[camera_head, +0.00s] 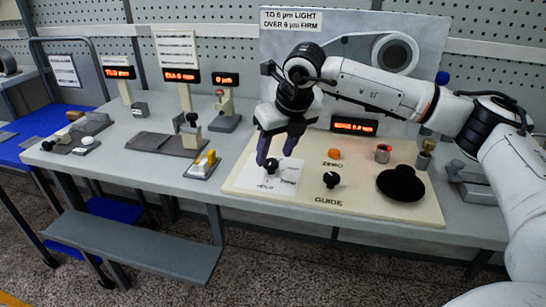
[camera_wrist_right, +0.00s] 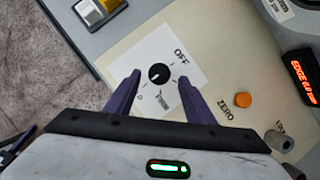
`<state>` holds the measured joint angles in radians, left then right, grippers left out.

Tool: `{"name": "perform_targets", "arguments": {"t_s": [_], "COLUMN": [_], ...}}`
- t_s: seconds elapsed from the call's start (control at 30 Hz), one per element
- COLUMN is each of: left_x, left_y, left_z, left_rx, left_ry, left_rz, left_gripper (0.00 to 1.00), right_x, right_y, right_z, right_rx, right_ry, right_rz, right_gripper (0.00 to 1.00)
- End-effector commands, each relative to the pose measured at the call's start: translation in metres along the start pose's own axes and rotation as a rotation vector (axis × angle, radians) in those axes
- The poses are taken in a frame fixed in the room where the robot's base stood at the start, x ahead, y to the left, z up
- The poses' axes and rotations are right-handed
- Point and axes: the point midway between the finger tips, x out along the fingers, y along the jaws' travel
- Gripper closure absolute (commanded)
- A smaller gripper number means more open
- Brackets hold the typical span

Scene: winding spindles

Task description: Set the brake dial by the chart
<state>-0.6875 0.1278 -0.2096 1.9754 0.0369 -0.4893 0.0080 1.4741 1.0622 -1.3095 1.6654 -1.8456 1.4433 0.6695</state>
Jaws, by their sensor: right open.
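The brake dial is a round black knob (camera_head: 271,165) on a white label card at the left of the cream panel. It also shows in the right wrist view (camera_wrist_right: 158,73), with a pale pointer line and an "OFF" mark beside it. My right gripper (camera_head: 277,157) is open above the dial, its purple fingers either side of it; in the wrist view (camera_wrist_right: 158,84) the dial lies between the fingertips. I cannot tell whether they touch it. The chart (camera_head: 291,19) on the back board reads "TO 6 µm LIGHT, OVER 6 µm FIRM". My left gripper is not in view.
The panel (camera_head: 235,187) also bears a second black knob (camera_head: 331,180) near "GUIDE", an orange ZERO button (camera_head: 334,154) and a black disc (camera_head: 400,184). A red display (camera_head: 354,125) stands behind. Several gauge stands line the bench.

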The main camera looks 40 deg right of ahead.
Motion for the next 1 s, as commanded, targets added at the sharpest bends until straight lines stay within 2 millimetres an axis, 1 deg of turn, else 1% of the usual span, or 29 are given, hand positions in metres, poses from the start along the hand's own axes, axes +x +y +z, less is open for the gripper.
{"name": "perform_targets", "arguments": {"t_s": [0.03, 0.1, 0.2, 0.33, 0.53, 0.77, 0.8, 1.0], "left_x": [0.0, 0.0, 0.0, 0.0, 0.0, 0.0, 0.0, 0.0], "left_y": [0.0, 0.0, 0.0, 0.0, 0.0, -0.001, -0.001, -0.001], "left_z": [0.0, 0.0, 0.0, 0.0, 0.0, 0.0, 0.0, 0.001], "left_rx": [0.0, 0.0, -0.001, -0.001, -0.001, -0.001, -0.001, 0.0], "left_ry": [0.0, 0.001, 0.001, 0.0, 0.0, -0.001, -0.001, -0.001], "left_rz": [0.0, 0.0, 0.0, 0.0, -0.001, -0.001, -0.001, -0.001], "left_gripper": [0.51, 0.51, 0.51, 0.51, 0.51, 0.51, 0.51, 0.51], "right_x": [0.008, 0.016, 0.023, 0.027, 0.027, 0.027, 0.027, 0.027], "right_y": [0.0, 0.001, 0.001, 0.001, 0.001, 0.001, 0.001, 0.0], "right_z": [-0.001, 0.0, 0.0, 0.0, 0.0, 0.0, 0.0, 0.0], "right_rx": [-0.001, -0.001, -0.001, -0.002, -0.002, -0.002, -0.002, -0.016], "right_ry": [0.002, 0.001, 0.001, -0.001, -0.001, 0.0, 0.0, 0.0], "right_rz": [0.0, 0.001, 0.001, 0.002, 0.002, 0.002, 0.002, 0.007], "right_gripper": [0.51, 0.51, 0.51, 0.51, 0.51, 0.9, 0.92, 0.92]}}
